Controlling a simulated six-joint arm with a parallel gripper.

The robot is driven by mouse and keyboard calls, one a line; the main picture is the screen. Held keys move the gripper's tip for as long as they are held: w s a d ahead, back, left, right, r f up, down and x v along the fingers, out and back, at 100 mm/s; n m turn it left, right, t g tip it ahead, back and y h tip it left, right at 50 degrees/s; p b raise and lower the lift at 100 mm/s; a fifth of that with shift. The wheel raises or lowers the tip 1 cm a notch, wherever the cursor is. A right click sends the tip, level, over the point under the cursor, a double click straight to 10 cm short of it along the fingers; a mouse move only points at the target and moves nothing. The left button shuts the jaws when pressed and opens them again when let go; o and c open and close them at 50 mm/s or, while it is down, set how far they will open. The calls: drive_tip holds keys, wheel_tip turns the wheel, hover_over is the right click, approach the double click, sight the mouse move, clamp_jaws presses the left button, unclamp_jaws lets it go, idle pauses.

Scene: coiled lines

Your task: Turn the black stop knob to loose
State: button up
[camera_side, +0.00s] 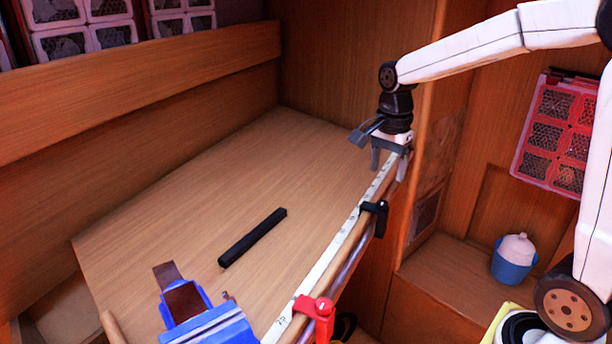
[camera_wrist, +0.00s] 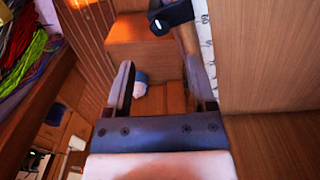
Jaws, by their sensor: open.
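The black stop knob (camera_side: 375,212) is on a black stop clamped at the ruled edge of the wooden bench. It also shows at the top of the wrist view (camera_wrist: 171,17), with a small white mark on its end. Whether it stands at loose or tight cannot be told. My gripper (camera_side: 389,164) is open and empty, pointing down above the far end of the ruled strip. It is apart from the knob, behind and slightly right of it in the side view. In the wrist view its two fingers (camera_wrist: 160,80) are spread, with the knob beyond their tips.
A red stop (camera_side: 318,310) sits nearer on the same ruled strip (camera_side: 330,252). A black bar (camera_side: 252,238) lies on the bench, with a blue vise (camera_side: 205,325) at the front. A blue-and-white container (camera_side: 513,260) stands lower right. Coiled lines (camera_wrist: 25,45) show at left in the wrist view.

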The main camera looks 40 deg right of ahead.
sight(383, 202)
drive_tip(key=shift+f, duration=0.15)
drive_tip(key=shift+f, duration=3.8)
clamp_jaws()
